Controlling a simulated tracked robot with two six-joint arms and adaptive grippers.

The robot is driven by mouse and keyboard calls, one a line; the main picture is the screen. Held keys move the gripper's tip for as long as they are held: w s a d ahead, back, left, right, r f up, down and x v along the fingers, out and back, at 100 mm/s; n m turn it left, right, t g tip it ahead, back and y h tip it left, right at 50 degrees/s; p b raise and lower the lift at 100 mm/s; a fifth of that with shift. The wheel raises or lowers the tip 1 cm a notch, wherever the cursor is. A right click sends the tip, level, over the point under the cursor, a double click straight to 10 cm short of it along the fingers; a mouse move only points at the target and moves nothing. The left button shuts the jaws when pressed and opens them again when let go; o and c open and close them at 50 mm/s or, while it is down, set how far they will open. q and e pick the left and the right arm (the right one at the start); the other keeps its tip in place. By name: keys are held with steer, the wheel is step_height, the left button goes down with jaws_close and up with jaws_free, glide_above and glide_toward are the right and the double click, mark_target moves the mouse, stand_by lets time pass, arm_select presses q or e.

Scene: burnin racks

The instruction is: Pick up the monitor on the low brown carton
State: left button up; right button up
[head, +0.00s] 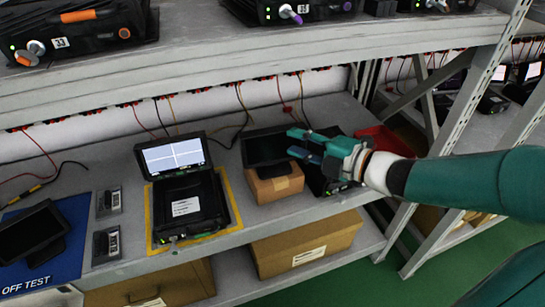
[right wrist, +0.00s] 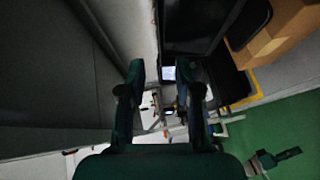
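The monitor (head: 264,148) is a dark flat screen standing on the low brown carton (head: 275,186) on the middle shelf. My right gripper (head: 293,142) reaches in from the right, and its fingertips are over or just in front of the screen's right edge. Its two fingers are apart with nothing seen between them. In the right wrist view the gripper (right wrist: 161,70) is also open, with a dark panel, likely the monitor (right wrist: 192,25), beyond the fingers and the carton (right wrist: 285,38) at upper right. Contact with the monitor cannot be told.
An open case with a lit screen (head: 173,156) stands left of the carton on a yellow-edged mat. A black device lies behind my right gripper, by a red bin (head: 384,139). The upper shelf (head: 200,65) hangs above. A larger carton (head: 305,245) is below.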

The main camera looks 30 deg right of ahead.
mark_target(274, 134)
steer(key=shift+b+x, duration=0.4)
steer(key=shift+x, duration=2.55)
steer(key=shift+d, duration=0.15)
jaws_close()
